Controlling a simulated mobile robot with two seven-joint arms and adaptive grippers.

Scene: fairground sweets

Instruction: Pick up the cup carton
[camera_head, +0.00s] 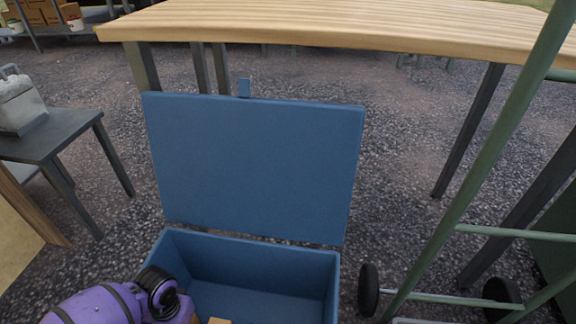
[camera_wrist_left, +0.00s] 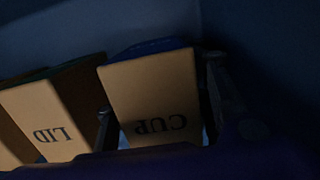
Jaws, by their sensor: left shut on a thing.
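The cup carton (camera_wrist_left: 148,88), a tan box marked CUP that appears upside down, sits between the two fingers of my left gripper (camera_wrist_left: 160,98) in the left wrist view. The gripper is shut on it, with one finger at each side. A dark blue top shows behind its tan face. In the head view my purple left arm reaches into an open blue chest (camera_head: 265,245) at the bottom. A small tan carton edge (camera_head: 219,321) shows inside, but I cannot tell which carton it is. My right gripper is not in view.
A carton marked LID (camera_wrist_left: 45,115) stands left of the cup carton, close beside it. The chest's raised lid (camera_head: 255,165) stands behind the opening. A wooden table (camera_head: 330,22) is beyond, a green hand truck (camera_head: 470,165) right, and a dark side table (camera_head: 50,135) left.

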